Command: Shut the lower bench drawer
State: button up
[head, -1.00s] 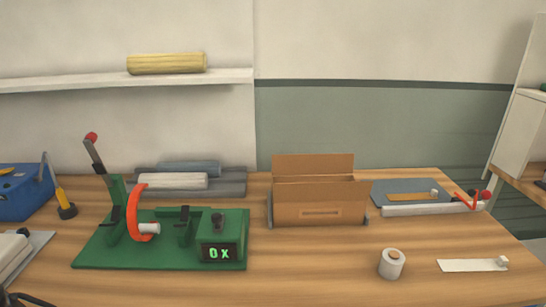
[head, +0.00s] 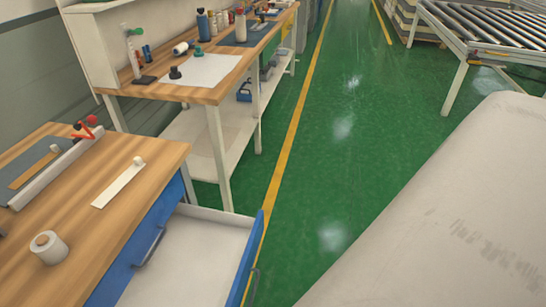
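A blue-fronted bench drawer (head: 202,246) with a pale, empty-looking interior stands pulled out from the wooden bench (head: 150,163) at lower left in the head view. Its blue front (head: 250,262) carries a dark handle (head: 254,288) on the outer side. Above it, a blue closed drawer face with a dark handle (head: 149,246) sits flush under the bench top. The near part of the open drawer is cut off by the bottom of the picture. My gripper is not in view.
A large pale slab like a mattress (head: 450,230) fills the lower right. Green floor (head: 335,150) with a yellow line lies clear between it and the benches. A second bench (head: 200,90) stands behind, and a roller conveyor (head: 490,25) is at upper right.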

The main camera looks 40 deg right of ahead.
aim_at(206, 257)
jog(key=k+j+z, duration=0.1)
jog(key=z, duration=0.35)
jog(key=k+j+z, duration=0.15)
jog(key=z, duration=0.3)
jog(key=k+j, duration=0.2)
jog(key=k, duration=0.35)
jog(key=k+l+u, duration=0.1)
jog(key=l, duration=0.15)
jog(key=k+l+u, duration=0.1)
jog(key=k+l, duration=0.05)
jog(key=l, duration=0.1)
